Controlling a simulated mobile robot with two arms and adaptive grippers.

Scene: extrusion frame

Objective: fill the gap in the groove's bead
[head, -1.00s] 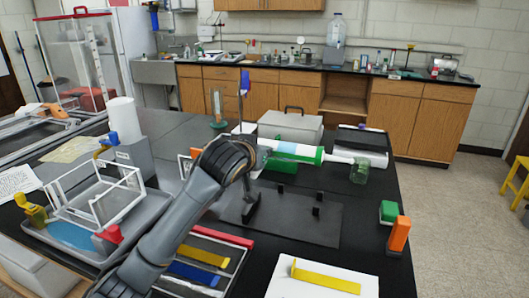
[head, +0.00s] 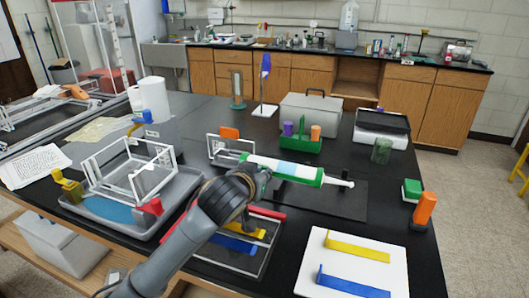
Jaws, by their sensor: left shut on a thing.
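My left gripper (head: 258,180) is shut on a green and white sealant cartridge (head: 290,169), near the cartridge's left end. The cartridge lies nearly level above the table, its thin white nozzle pointing right, over a dark plate (head: 335,200). A white open frame (head: 128,172) stands in a grey tray (head: 92,212) at the left, apart from the nozzle. A smaller white frame (head: 228,150) stands behind the gripper. The groove and the gap in its bead cannot be made out. My right gripper is not in view.
A white board (head: 312,252) with yellow and blue tools lies front right. An orange bottle (head: 424,208) and a green block (head: 411,190) stand at the right edge. A green caddy (head: 298,145), grey case (head: 308,118) and glass jar (head: 381,151) stand behind.

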